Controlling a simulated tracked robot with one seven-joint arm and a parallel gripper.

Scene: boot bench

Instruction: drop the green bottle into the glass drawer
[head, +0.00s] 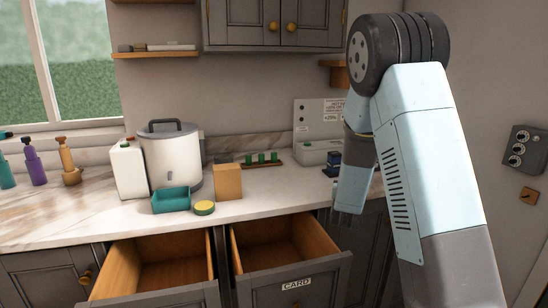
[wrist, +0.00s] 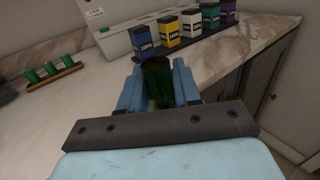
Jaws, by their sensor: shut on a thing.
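A dark green glass bottle (wrist: 157,75) is between the two blue fingers of my gripper (wrist: 158,88) in the wrist view. My gripper is shut on it. In the head view my gripper (head: 348,215) hangs at the counter's front edge on the right, pointing down; the bottle cannot be made out there. Two drawers stand open and look empty. The right drawer (head: 295,283) has a label reading CARD. The left drawer (head: 160,296) shows no readable label. My gripper is to the right of both drawers.
On the counter (head: 262,198) stand a white pot (head: 170,160), a white jug (head: 128,170), a teal tray (head: 171,200), a yellow-topped sponge (head: 204,208) and a brown box (head: 228,182). A wooden rack (wrist: 55,78) holds green pieces. Several coloured tins (wrist: 170,32) line the back.

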